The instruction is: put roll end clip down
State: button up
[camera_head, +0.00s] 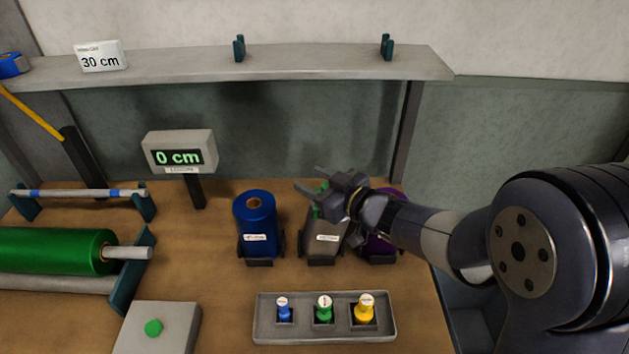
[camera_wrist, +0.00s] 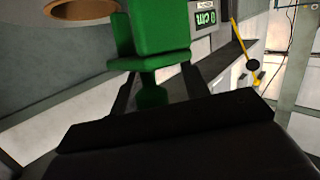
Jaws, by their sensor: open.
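The roll end clip appears to be the green block with a narrower stem (camera_wrist: 155,45) in the wrist view. A small part of a green piece (camera_head: 319,206) also shows in the head view, at the top of the middle grey roll (camera_head: 326,243). My gripper (camera_head: 310,182) is above that roll, reaching in from the right. In the wrist view my gripper (camera_wrist: 158,90) is open, with the green block's stem between its two fingers. Whether the block touches the roll is hidden. A brown roll core (camera_wrist: 82,10) is close beside it.
A blue roll (camera_head: 256,222) stands left of the grey one, and a purple roll (camera_head: 377,247) stands partly behind my arm. A grey tray (camera_head: 262,328) holds blue, green and yellow pegs in front. A display (camera_head: 180,155) reads 0 cm. A green roll (camera_head: 55,251) lies left.

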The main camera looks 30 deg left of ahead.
jog(key=shift+r, duration=0.1)
jog(key=shift+d+r+p, duration=0.1)
jog(key=shift+r+p, duration=0.45)
jog(key=shift+r, duration=0.2)
jog(key=b+v, duration=0.1)
jog(key=v, duration=1)
jog(key=shift+s+d+f, duration=0.15)
jog(key=shift+s+d, duration=0.1)
jog(key=shift+d, duration=0.1)
jog(key=x, duration=1)
jog(key=shift+w+a+p, duration=0.2)
jog(key=shift+a+p, duration=0.1)
jog(key=shift+a, duration=0.05)
jog(key=shift+w+a+f+b, duration=0.2)
jog(key=shift+a+f+b, duration=0.15)
jog(key=shift+a+f, duration=0.4)
jog(key=shift+d+f, duration=0.1)
jog(key=shift+f, duration=0.1)
jog(key=shift+r, duration=0.35)
jog(key=shift+f, duration=0.1)
